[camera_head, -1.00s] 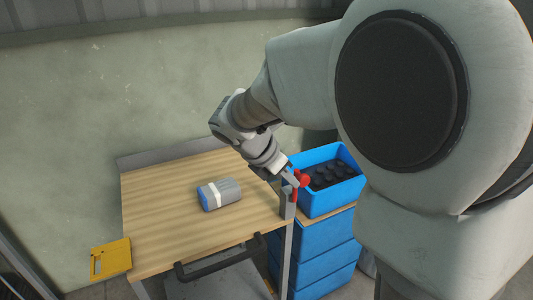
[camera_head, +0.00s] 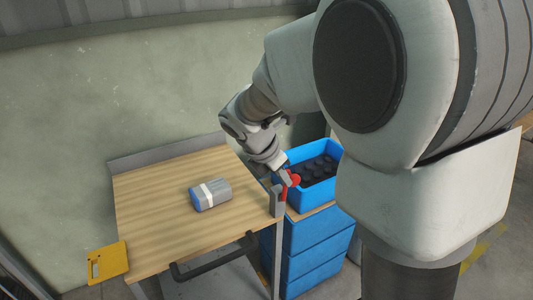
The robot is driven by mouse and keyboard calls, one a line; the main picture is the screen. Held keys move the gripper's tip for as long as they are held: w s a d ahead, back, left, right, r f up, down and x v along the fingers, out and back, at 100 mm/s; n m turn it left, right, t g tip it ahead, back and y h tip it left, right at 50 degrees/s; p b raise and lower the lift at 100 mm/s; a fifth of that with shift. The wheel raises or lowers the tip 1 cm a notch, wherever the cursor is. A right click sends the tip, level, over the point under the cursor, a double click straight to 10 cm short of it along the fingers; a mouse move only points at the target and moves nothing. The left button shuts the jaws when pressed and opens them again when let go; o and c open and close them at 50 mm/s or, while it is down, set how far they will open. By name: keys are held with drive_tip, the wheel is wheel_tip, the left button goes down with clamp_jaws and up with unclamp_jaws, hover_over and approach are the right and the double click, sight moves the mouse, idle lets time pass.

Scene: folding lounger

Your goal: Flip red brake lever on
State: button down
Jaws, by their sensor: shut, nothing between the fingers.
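The red brake lever (camera_head: 293,180) sits at the top of a grey post at the right front corner of the wooden-topped cart (camera_head: 150,247). A thin red part runs down beside the post below it. My gripper (camera_head: 287,178) is shut and empty, with its fingertips right at the red lever. The fingertips partly cover the lever, and I cannot tell whether they touch it.
A blue bin (camera_head: 325,148) of dark round pieces stands on blue drawers (camera_head: 320,252) close behind the lever.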

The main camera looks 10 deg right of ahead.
sight(297, 177)
drive_tip(key=d+p, duration=0.1)
drive_tip(key=p, duration=0.1)
drive_tip(key=r+y+p, duration=0.1)
drive_tip(key=p, duration=0.1)
drive_tip(key=shift+w+d+r+g+p, duration=0.15)
drive_tip(key=shift+w+d+g+p, duration=0.15)
drive_tip(key=shift+d, duration=0.1)
drive_tip(key=d+y+p, duration=0.1)
drive_tip(key=p, duration=0.2)
drive_tip(key=shift+w+d+y, duration=0.1)
drive_tip(key=shift+y, duration=0.2)
drive_tip(key=w+d+f+g+y+p, duration=0.3)
drive_tip(key=d+f+y, duration=0.4)
drive_tip(key=d+y, duration=0.2)
drive_tip(key=shift+w+d+f+m, duration=0.25)
drive_tip(key=shift+d+f+m, duration=0.05)
drive_tip(key=shift+d+m, duration=0.15)
